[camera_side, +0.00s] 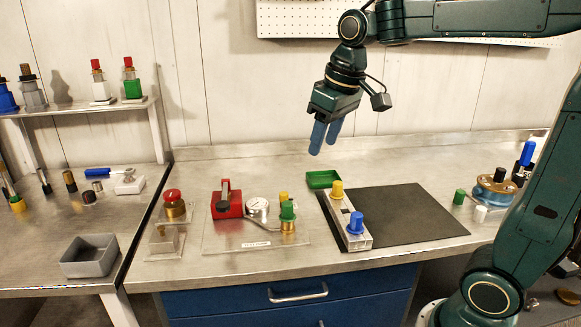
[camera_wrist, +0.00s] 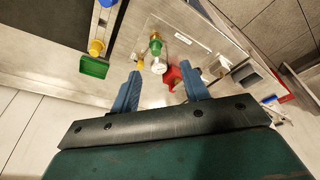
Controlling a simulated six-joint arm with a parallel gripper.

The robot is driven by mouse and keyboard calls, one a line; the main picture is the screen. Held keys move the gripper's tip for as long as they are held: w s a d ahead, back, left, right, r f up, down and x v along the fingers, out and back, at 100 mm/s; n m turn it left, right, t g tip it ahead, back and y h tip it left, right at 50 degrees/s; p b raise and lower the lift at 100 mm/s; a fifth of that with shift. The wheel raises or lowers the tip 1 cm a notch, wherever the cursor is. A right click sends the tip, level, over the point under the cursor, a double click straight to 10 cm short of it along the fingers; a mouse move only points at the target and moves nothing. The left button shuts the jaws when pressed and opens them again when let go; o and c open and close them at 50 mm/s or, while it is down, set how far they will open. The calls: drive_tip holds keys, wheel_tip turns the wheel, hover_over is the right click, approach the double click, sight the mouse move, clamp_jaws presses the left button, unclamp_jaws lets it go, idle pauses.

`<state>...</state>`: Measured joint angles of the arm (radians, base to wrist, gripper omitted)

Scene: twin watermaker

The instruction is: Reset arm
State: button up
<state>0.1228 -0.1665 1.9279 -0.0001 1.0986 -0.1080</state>
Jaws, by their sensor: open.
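My gripper (camera_side: 325,138) hangs above the back of the steel bench in the side view, tilted downward, with its two blue fingers apart and nothing between them. In the wrist view my gripper (camera_wrist: 161,92) also shows open and empty. Below it on the bench lies a clear plate (camera_side: 217,243) bearing a red block (camera_side: 227,200), a round gauge (camera_side: 258,208) and a brass fitting with a green top (camera_side: 288,212). My gripper touches none of these.
A dark mat (camera_side: 410,215) lies right of a grey bar (camera_side: 345,222) with yellow and blue knobs. A green tray (camera_side: 323,179) sits behind the bar. A grey bin (camera_side: 90,257) and a shelf (camera_side: 75,108) with bottles stand left. A blue-and-brass device (camera_side: 495,190) stands right.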

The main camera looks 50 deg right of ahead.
drive_tip(key=s+a+f+t, duration=0.1)
drive_tip(key=s+a+f, duration=0.1)
drive_tip(key=s, duration=0.5)
drive_tip(key=s+a+f+t, duration=0.1)
drive_tip(key=s+f, duration=0.3)
drive_tip(key=s, duration=0.4)
drive_tip(key=shift+s+a, duration=0.3)
drive_tip(key=shift+a, duration=0.25)
